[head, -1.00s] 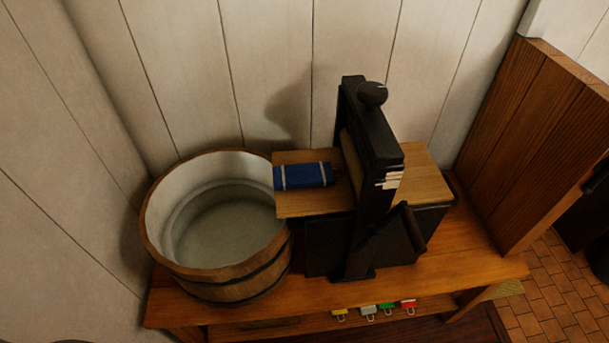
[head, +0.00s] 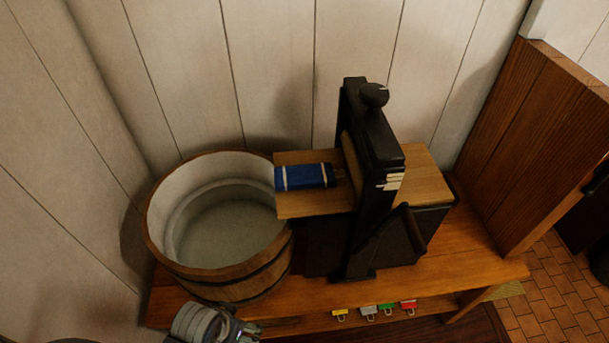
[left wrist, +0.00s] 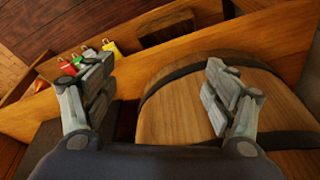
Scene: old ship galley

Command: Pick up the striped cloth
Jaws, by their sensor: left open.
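The striped cloth (head: 304,176), blue with pale stripes, lies folded on the wooden board (head: 315,203) at the left side of the black press-like device (head: 372,150). My left arm comes in at the bottom left of the head view, in front of the wooden tub; its fingers are hardly visible there. In the left wrist view my left gripper (left wrist: 155,95) is open and empty, its fingers spread in front of the tub's side (left wrist: 190,110). The cloth is not in the left wrist view. My right gripper is not in view.
The wooden tub (head: 160,255) stands on the bench (head: 480,262), left of the cloth. A wooden partition (head: 540,140) bounds the right side, and a plank wall stands behind.

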